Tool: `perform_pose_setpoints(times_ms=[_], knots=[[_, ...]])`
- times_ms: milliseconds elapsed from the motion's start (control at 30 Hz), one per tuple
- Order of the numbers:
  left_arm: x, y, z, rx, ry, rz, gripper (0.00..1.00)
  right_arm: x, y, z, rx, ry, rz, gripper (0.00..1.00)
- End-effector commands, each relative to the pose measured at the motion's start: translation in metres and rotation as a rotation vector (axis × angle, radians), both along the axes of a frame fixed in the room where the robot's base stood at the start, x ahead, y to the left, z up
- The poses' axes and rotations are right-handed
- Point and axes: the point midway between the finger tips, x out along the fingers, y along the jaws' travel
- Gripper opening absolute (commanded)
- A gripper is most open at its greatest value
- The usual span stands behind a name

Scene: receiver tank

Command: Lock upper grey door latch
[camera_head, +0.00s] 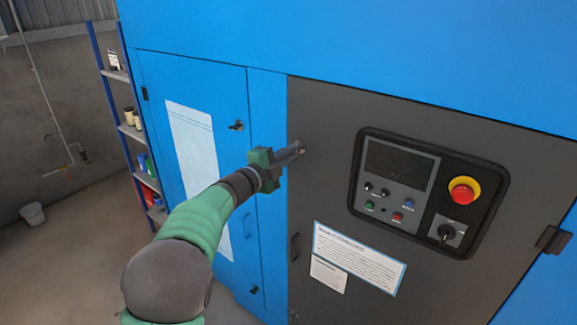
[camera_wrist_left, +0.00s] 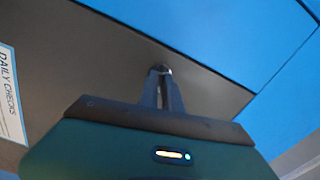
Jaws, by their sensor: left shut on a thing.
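The grey door (camera_head: 330,200) is set in the blue cabinet and looks closed. Its upper latch (camera_head: 301,147) is a small metal piece near the door's upper left edge, mostly hidden by my fingers. My left gripper (camera_head: 294,152) reaches it from the left, with its fingers closed on the latch. In the left wrist view the fingertips (camera_wrist_left: 162,76) meet at the small round latch (camera_wrist_left: 161,69) against the grey door. The latch's angle cannot be told. My right gripper is not in view.
A control panel (camera_head: 425,190) with a red emergency button (camera_head: 464,190) is on the grey door. A dark handle (camera_head: 294,247) sits lower on its left edge. A blue door with another latch (camera_head: 236,126) is at left. Shelves (camera_head: 130,130) stand beyond.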

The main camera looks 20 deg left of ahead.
Motion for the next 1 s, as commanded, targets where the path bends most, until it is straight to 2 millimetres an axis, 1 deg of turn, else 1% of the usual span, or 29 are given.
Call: perform_pose_setpoints(times_ms=[33,300,533,967,1000], knots=[[0.0,-0.002,-0.007,0.034,-0.009,-0.004,0.0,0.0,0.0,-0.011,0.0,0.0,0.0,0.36],[0.0,-0.002,-0.007,0.168,-0.055,-0.005,0.0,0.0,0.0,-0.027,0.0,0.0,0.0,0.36],[0.0,-0.003,-0.006,0.219,-0.07,-0.006,0.0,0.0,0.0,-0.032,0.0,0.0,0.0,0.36],[0.0,-0.003,-0.007,0.229,-0.069,-0.006,0.0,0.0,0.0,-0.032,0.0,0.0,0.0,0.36],[0.0,-0.003,-0.008,0.228,-0.069,-0.006,0.11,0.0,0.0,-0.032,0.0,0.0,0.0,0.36]])
